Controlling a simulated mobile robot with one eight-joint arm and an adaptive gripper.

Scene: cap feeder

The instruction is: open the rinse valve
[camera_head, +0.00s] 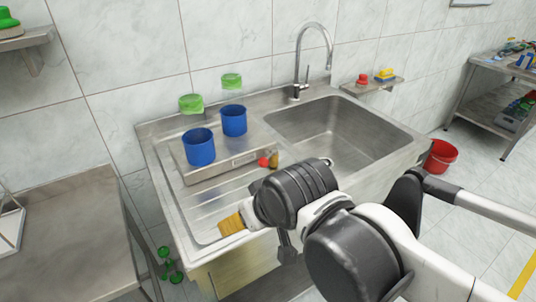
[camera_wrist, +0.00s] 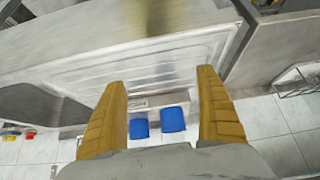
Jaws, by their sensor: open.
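A small red knob (camera_head: 263,162) shows at the front right end of a low steel box (camera_head: 225,168) on the drainboard; I cannot tell for certain that it is the rinse valve. A tall curved tap (camera_head: 314,52) stands behind the sink. My gripper (camera_head: 248,192) is over the front part of the drainboard, its yellow fingers apart and nothing between them. In the wrist view the two fingers (camera_wrist: 162,88) are wide apart, and the knob cannot be made out.
The sink basin (camera_head: 335,130) is empty. A wall shelf (camera_head: 373,88) holds red and yellow items. A red bucket (camera_head: 440,156) stands on the floor at right.

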